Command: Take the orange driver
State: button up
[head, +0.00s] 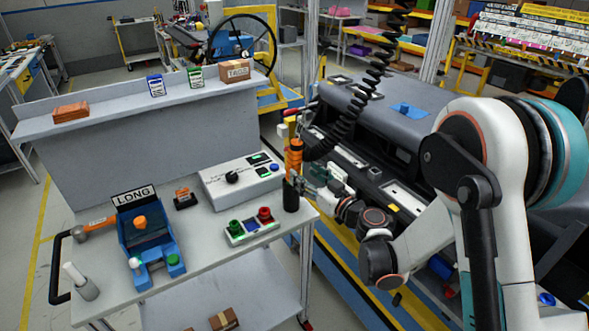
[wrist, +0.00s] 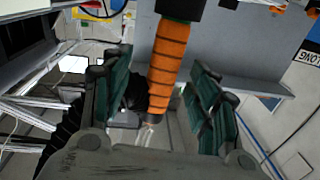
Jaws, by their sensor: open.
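The orange driver (head: 294,158) has dark bands around its body and stands upright at the right end of the grey workbench, with its lower part at a black holder (head: 291,195). My gripper (head: 306,184) reaches in from the right, close beside the driver. In the wrist view, the driver (wrist: 168,62) lies between the two green-padded fingers of my gripper (wrist: 162,75). The fingers are open, with gaps visible on both sides of it. In that view, a black part covers one end of the driver.
The bench (head: 195,225) also holds a control box (head: 242,180), a button panel (head: 251,227) and a blue bin (head: 150,240) with a LONG sign. The dark dashboard module (head: 400,130) stands behind my arm. A black coiled cable (head: 345,110) hangs close to the driver.

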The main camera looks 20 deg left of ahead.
aim_at(298, 169)
jog(key=shift+s+b+x, duration=0.25)
jog(key=shift+b+x, duration=0.45)
jog(key=shift+x, duration=2.2)
jog(key=shift+a+r, duration=0.15)
jog(key=shift+r, duration=0.1)
grip_shut()
